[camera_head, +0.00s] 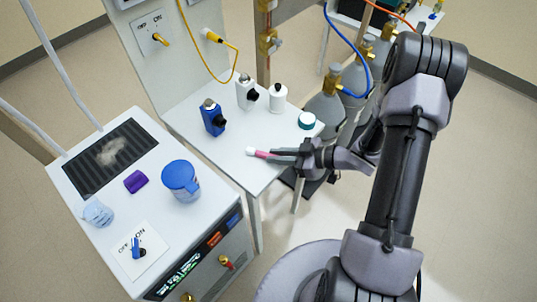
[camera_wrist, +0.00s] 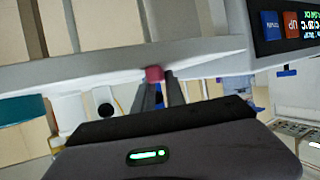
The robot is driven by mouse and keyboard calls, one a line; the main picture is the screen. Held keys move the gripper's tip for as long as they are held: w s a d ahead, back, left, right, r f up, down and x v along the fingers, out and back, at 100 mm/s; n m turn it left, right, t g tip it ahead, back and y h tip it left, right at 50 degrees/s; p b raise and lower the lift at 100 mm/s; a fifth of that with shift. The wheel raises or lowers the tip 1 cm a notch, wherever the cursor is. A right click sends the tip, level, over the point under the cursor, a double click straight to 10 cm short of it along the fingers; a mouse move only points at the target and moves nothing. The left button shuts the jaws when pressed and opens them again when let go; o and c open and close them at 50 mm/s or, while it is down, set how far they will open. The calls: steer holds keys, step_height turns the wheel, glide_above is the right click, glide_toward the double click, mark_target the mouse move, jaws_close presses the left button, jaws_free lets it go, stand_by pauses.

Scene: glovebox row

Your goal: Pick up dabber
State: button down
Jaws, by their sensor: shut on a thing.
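The dabber (camera_head: 261,154) is a small pink thing with a white end, at the front right of the white side table (camera_head: 228,150) in the head view. My gripper (camera_head: 276,154) reaches in from the right and is shut on its pink part. The white end points left, away from the fingers. In the wrist view the pink part (camera_wrist: 154,74) shows between my two fingertips (camera_wrist: 161,82). I cannot tell whether the dabber touches the table.
Behind the dabber stand a blue bottle (camera_head: 213,119), a white bottle (camera_head: 246,92), a white capped bottle (camera_head: 278,97) and a teal-lidded jar (camera_head: 307,120). Gas cylinders (camera_head: 325,105) stand to the right. A bench unit with a blue-lidded jar (camera_head: 181,180) is at left.

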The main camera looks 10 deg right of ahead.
step_height(320, 180, up, 4)
steer(key=p, duration=0.2)
steer(key=shift+s+p, duration=0.1)
steer(key=shift+p, duration=0.25)
steer(key=s+r+p, duration=0.1)
steer(key=s+p, duration=0.2)
steer(key=s, duration=1.3)
steer(key=shift+d, duration=0.2)
steer(key=shift+w, duration=0.1)
